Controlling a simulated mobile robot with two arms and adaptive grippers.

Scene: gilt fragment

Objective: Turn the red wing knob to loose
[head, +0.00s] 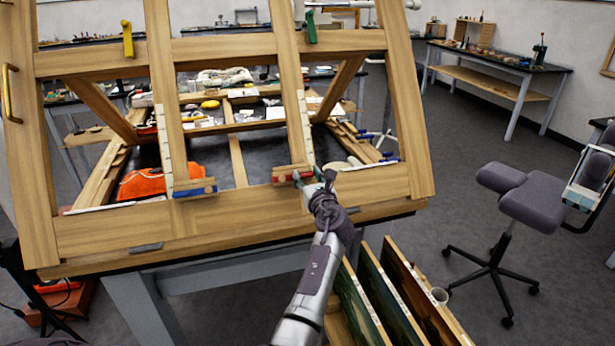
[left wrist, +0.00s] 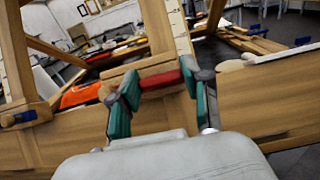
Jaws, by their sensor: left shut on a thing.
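The red wing knob (head: 292,174) sits on the lower rail of the wooden frame (head: 120,232), at the foot of its right inner upright. In the head view my left gripper (head: 318,181) is at the knob's right end and partly hides it. In the left wrist view the red knob (left wrist: 161,79) lies nearly level between the teal-padded fingers of my left gripper (left wrist: 160,92). The gripper is shut on the knob. Any mark for loose or tight cannot be made out. My right gripper is not in view.
A blue knob (head: 195,191) is on the same rail to the left. Yellow (head: 127,38) and green (head: 310,25) knobs are on the upper rail. Framed panels (head: 385,290) stand below at the right. A grey stool (head: 540,205) is farther right.

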